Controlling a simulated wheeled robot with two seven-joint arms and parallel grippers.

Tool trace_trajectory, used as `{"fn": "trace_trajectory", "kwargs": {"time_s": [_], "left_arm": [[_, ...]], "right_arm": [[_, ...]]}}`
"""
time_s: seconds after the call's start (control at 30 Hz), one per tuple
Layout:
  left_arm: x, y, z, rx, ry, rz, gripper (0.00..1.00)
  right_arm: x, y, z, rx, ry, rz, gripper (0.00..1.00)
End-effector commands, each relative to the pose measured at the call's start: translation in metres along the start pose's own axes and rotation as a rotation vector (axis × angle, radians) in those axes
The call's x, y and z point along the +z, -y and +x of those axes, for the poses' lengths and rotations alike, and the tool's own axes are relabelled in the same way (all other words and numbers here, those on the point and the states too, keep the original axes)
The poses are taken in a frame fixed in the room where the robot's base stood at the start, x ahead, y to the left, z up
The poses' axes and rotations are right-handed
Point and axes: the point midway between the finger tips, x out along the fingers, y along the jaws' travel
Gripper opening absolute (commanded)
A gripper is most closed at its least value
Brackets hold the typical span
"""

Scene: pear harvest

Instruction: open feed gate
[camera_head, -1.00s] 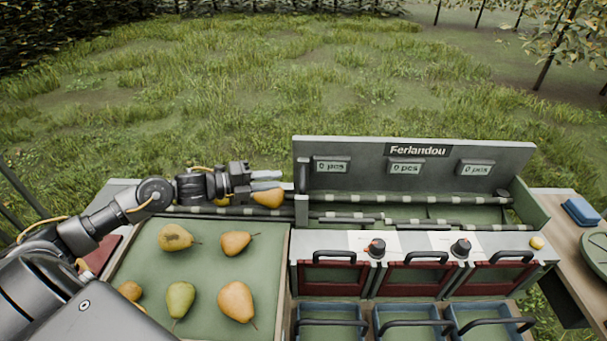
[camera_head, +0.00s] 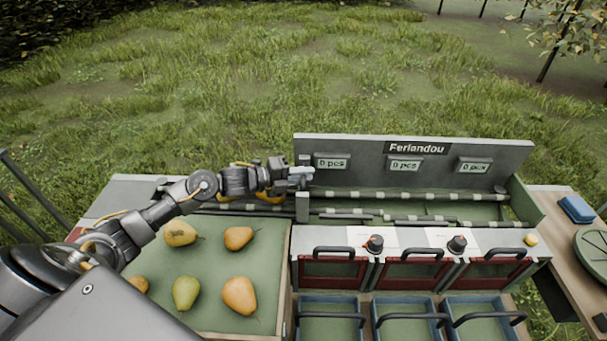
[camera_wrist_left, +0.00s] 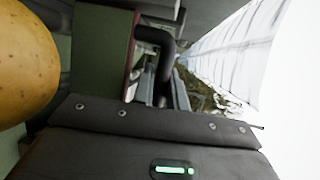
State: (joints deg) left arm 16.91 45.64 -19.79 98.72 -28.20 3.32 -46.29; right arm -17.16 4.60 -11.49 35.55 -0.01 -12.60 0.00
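The feed gate (camera_head: 302,207) is a pale upright plate at the left end of the grey sorter, above the roller lane. It looks lowered. My left gripper (camera_head: 301,177) is at the top of the gate, pointing right. In the left wrist view a black curved handle (camera_wrist_left: 155,36) stands ahead of my fingers (camera_wrist_left: 165,88), and its lower part lies between them. I cannot tell whether they are pressed on it. My right gripper is not in view.
A yellow pear (camera_head: 272,199) sits just below my left gripper; it is large at the left of the wrist view (camera_wrist_left: 22,65). Several pears lie on the green tray (camera_head: 215,285). The sorter (camera_head: 420,165) has display panels, two knobs, red-framed doors and blue bins (camera_head: 330,305).

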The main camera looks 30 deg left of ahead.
Motion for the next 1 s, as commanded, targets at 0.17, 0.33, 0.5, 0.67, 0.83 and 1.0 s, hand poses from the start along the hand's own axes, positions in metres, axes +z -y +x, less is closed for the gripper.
{"fn": "trace_trajectory", "kwargs": {"time_s": [0.17, 0.33, 0.5, 0.67, 0.83, 1.0], "left_arm": [[0.000, 0.000, 0.000, 0.000, 0.000, 0.000, 0.00], [0.000, 0.000, 0.000, 0.000, 0.000, 0.000, 0.00], [0.003, 0.029, -0.006, -0.003, 0.000, 0.004, 0.00], [0.005, 0.063, -0.011, -0.007, 0.001, 0.005, 0.00], [0.006, 0.074, -0.014, -0.003, 0.002, 0.002, 0.00], [0.005, 0.073, -0.014, -0.003, 0.002, 0.001, 0.00]], "right_arm": [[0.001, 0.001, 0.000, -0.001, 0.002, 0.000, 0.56], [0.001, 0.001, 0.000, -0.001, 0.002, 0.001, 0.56], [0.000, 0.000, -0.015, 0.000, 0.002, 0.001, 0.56], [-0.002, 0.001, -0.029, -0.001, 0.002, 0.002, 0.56], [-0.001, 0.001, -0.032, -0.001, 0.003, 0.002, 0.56], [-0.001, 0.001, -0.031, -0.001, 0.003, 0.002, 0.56]]}}
